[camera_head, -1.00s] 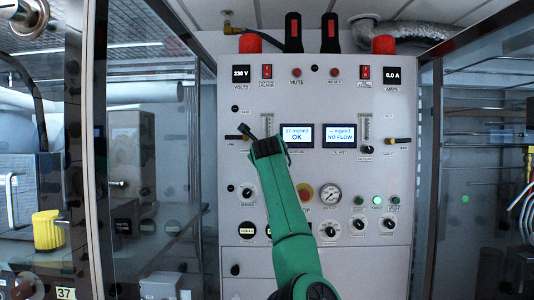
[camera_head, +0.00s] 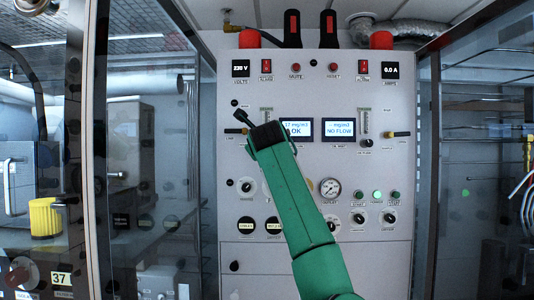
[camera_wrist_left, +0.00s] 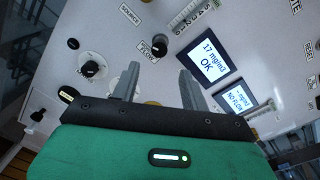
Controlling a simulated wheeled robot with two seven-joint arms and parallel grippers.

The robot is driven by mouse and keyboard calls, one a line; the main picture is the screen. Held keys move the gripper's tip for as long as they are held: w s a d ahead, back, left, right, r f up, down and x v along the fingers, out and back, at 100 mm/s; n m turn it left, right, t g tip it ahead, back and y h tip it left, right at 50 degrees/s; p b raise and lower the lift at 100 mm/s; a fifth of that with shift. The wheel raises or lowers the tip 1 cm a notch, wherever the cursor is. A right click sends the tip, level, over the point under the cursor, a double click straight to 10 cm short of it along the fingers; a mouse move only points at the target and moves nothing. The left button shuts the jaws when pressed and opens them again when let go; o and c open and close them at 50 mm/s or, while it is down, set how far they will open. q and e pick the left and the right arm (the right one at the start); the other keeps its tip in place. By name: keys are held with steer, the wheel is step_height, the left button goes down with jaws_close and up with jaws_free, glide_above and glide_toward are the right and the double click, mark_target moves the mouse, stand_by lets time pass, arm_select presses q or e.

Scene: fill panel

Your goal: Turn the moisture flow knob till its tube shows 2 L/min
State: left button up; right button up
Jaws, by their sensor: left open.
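The moisture flow knob (camera_wrist_left: 158,44) is a small black knob in the left wrist view, beside the lower end of its scaled tube (camera_wrist_left: 192,17). My left gripper (camera_wrist_left: 157,72) is open, its two grey fingers apart below the knob in that view, with nothing seen between their tips. In the head view the gripper (camera_head: 254,130) is in front of the panel by the left tube (camera_head: 267,117), and it hides the knob. I cannot read the tube's level. The moisture display (camera_head: 298,128) reads 17 mg/m3 OK in the left wrist view. My right gripper is not in view.
The second display (camera_head: 339,128) reads NO FLOW, with another tube (camera_head: 365,122) and knob (camera_head: 366,143) at its right. A dial knob (camera_wrist_left: 90,68) lies left of the fingers. A pressure gauge (camera_head: 330,188) and several knobs sit lower. Glass cabinets flank the panel.

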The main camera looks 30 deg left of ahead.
arm_select(q)
steer(key=b+v, duration=0.1)
steer(key=v, duration=0.3)
steer(key=shift+s+d, duration=0.2)
steer(key=shift+s, duration=0.1)
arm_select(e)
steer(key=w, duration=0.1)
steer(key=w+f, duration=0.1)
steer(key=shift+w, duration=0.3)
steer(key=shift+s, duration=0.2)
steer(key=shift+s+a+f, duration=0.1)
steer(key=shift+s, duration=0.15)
